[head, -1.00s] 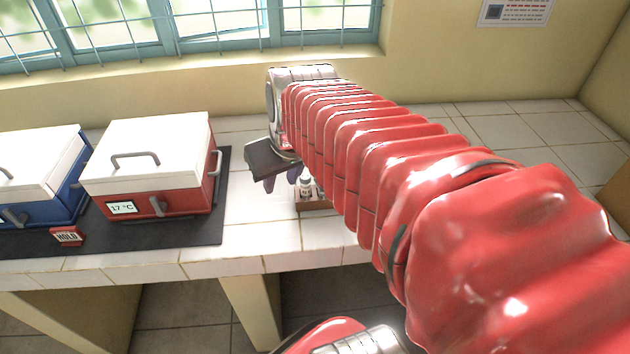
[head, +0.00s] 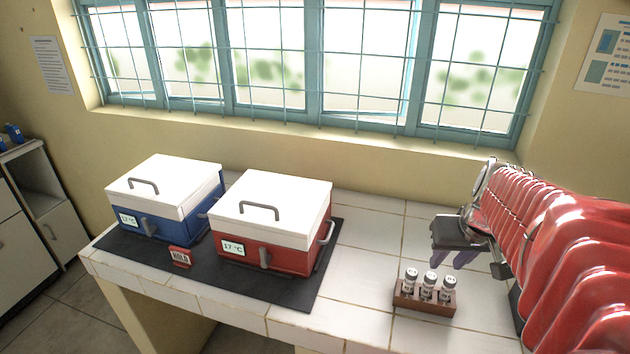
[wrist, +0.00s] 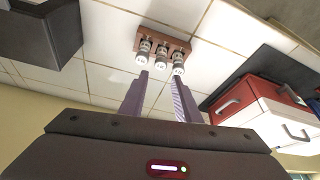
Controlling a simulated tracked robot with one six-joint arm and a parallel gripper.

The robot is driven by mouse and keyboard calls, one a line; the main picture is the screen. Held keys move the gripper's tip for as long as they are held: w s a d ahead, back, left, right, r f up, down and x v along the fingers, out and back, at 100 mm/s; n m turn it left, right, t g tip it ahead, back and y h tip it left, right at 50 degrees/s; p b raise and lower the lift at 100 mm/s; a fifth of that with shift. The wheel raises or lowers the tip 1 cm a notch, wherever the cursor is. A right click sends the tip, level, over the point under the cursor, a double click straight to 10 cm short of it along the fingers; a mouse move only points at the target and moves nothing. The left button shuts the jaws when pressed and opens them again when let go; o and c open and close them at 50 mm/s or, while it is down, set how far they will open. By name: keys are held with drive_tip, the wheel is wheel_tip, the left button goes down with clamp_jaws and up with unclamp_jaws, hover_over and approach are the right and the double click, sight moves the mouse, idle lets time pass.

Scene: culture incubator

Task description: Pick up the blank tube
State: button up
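Three small vials with pale caps stand upright in a brown rack (head: 424,305) on the tiled counter: a left tube (head: 408,281), a middle tube (head: 427,286) and a right tube (head: 446,289). They carry small dark marks; I cannot tell which one is blank. The rack also shows at the top of the wrist view (wrist: 183,44), beyond my fingertips. My gripper (head: 453,259) is empty, its two purple fingers apart, above the counter behind the rack in the head view. In the wrist view the open fingers (wrist: 159,79) point towards the vials without touching them.
A blue box (head: 165,205) and a red box (head: 275,225), both white-lidded and reading 17 °C, stand on a dark mat (head: 265,292) at the left. A red HOLD sign (head: 180,257) is in front. Tiles between mat and rack are clear.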

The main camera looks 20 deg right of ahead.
sight(432, 279)
drive_tip(key=x, duration=0.8)
drive_tip(key=shift+f, duration=0.1)
drive_tip(key=shift+f, duration=0.15)
drive_tip(key=shift+f, duration=0.3)
drive_tip(key=x, duration=0.3)
drive_tip(key=shift+w+a+f, duration=0.1)
drive_tip(key=shift+w+f, duration=0.05)
drive_tip(key=shift+f, duration=0.7)
drive_tip(key=shift+w+r, duration=0.1)
drive_tip(key=shift+r, duration=0.1)
drive_tip(key=c, duration=0.7)
